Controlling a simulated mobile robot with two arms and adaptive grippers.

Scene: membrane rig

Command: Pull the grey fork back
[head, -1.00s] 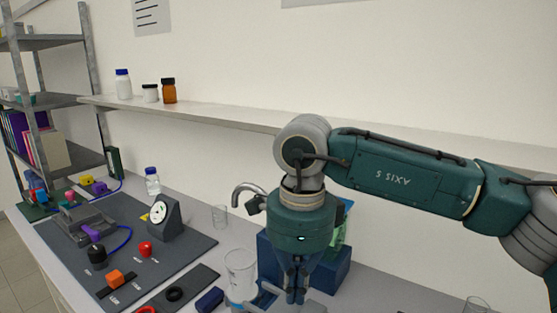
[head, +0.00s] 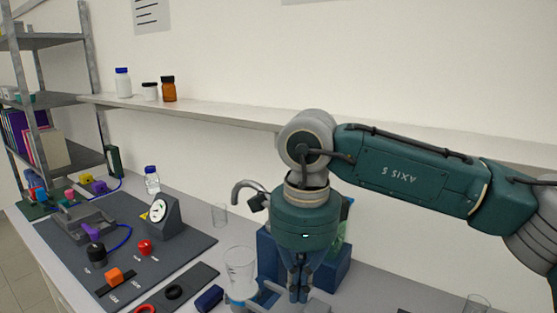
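My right gripper (head: 298,296) points straight down at the bottom middle of the head view, in front of a blue block-like stand. Its dark fingers are close together, and I cannot tell whether anything is between them. Just beside its fingertips, grey and blue parts (head: 318,307) are cut off by the bottom edge. I cannot tell whether the grey part is the fork or whether the fingers touch it. My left gripper is out of view.
A clear beaker (head: 240,268) stands just left of the gripper. The blue stand (head: 333,272) is behind it. A dark mat (head: 185,248) at left carries a dial gauge (head: 160,214), red knob (head: 145,247) and orange block (head: 114,276). A wall shelf (head: 200,112) runs behind.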

